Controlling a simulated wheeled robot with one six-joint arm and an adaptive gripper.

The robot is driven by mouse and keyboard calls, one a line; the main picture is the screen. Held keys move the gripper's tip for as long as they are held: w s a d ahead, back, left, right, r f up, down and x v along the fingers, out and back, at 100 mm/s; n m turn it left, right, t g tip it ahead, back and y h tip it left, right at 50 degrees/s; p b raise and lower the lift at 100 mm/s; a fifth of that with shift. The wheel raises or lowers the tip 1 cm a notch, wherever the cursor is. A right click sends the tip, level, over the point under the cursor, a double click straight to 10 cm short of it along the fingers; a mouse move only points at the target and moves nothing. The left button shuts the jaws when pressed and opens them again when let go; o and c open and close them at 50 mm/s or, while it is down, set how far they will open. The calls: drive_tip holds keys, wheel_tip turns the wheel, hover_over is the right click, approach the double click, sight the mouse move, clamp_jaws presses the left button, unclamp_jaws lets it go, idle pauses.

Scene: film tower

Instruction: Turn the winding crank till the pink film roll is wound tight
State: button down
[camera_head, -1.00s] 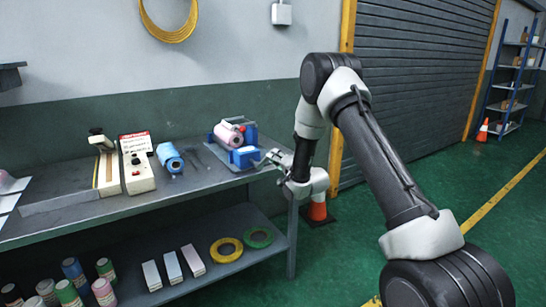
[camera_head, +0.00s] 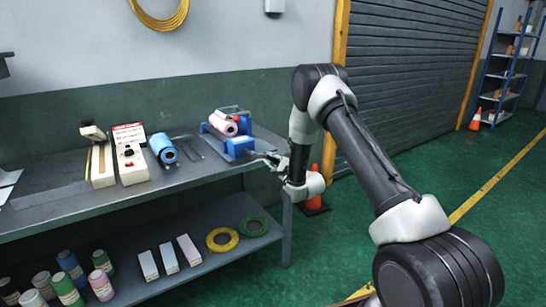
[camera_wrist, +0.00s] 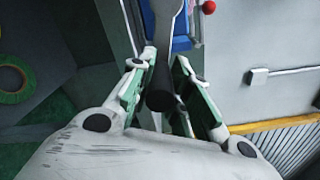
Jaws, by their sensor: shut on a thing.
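The pink film roll (camera_head: 222,126) sits in a blue winding stand (camera_head: 238,148) at the right end of the workbench. My gripper (camera_head: 268,160) is at the bench's right edge, just right of the stand. In the wrist view my gripper (camera_wrist: 162,88) has its two green-lined fingers on either side of the black crank handle (camera_wrist: 161,97) and is shut on it. The grey crank arm (camera_wrist: 165,22) runs up from the handle towards the blue stand. How tightly the film is wound is too small to tell.
A blue roll (camera_head: 164,149) and a white control box (camera_head: 130,160) stand left on the bench (camera_head: 205,178). An orange cone (camera_head: 314,195) stands behind my wrist.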

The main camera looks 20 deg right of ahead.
drive_tip(key=shift+s+a+f+m, duration=0.1)
drive_tip(key=shift+a+f+m, duration=0.05)
drive_tip(key=shift+f+m, duration=0.5)
drive_tip(key=shift+s+a+f+m, duration=0.15)
drive_tip(key=shift+f+m, duration=0.25)
drive_tip(key=shift+m, duration=0.35)
